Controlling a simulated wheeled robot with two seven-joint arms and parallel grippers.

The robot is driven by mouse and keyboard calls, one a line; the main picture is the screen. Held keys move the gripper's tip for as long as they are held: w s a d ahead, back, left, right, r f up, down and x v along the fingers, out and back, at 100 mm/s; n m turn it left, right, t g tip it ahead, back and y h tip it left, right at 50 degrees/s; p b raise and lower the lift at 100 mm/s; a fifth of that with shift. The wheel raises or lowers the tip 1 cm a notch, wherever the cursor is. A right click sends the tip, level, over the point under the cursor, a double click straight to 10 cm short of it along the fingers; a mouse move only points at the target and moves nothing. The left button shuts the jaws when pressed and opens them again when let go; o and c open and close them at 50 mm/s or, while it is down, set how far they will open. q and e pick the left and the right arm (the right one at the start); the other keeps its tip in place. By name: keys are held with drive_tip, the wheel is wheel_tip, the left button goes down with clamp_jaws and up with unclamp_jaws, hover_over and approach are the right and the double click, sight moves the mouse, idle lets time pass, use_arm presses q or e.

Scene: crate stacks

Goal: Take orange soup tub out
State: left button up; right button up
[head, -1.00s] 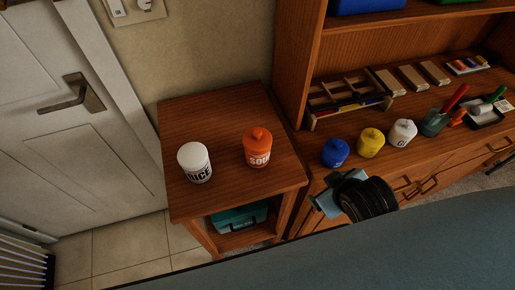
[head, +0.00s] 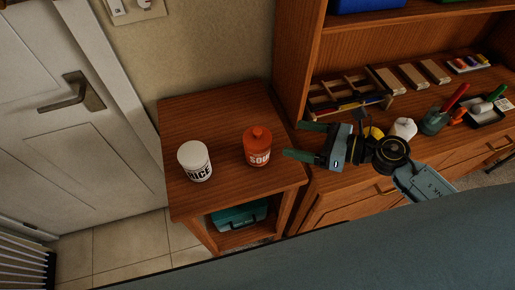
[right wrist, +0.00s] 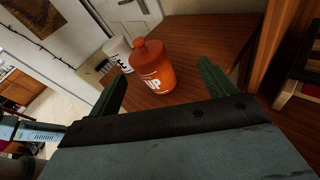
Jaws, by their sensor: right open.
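The orange soup tub (head: 257,148), with a knobbed lid and white lettering, stands upright on the small wooden side table (head: 215,115). My right gripper (head: 299,140) is open, just right of the tub, with its fingers pointing left toward it. In the right wrist view the tub (right wrist: 152,70) stands ahead of and between the two open green fingers (right wrist: 162,90), apart from them. A white rice tub (head: 195,162) stands to the left of the orange tub; it also shows behind it in the right wrist view (right wrist: 117,50). My left gripper is not in view.
A teal box (head: 238,216) sits on the shelf under the side table. The desk at right holds a wooden rack (head: 345,93), a yellow tub (head: 374,133), a white tub (head: 404,128) and a pen cup (head: 434,122). The side table's back is clear.

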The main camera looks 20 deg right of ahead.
sight(257, 151)
drive_tip(key=f+n, duration=0.1)
drive_tip(key=s+f+n+g, duration=0.1)
drive_tip(key=n+g, duration=0.1)
drive_tip(key=shift+s+d+f, duration=0.3)
drive_tip(key=shift+d+f, duration=0.1)
drive_tip(key=shift+a+f+g, duration=0.2)
drive_tip(key=shift+f+g, duration=0.1)
drive_tip(key=shift+g, duration=0.1)
drive_tip(key=p+x, duration=0.1)
drive_tip(key=x, duration=0.6)
drive_tip(key=shift+a+f, duration=0.15)
drive_tip(key=x, duration=0.2)
drive_tip(key=p+x, duration=0.1)
drive_tip(key=x, duration=0.2)
drive_tip(key=shift+w+r, duration=0.2)
drive_tip(key=shift+r, duration=0.05)
drive_tip(key=shift+w+a+f, duration=0.1)
drive_tip(key=shift+a+f, duration=0.05)
drive_tip(key=shift+f, duration=0.05)
drive_tip(key=shift+c, duration=0.4)
drive_tip(key=c, duration=1.1)
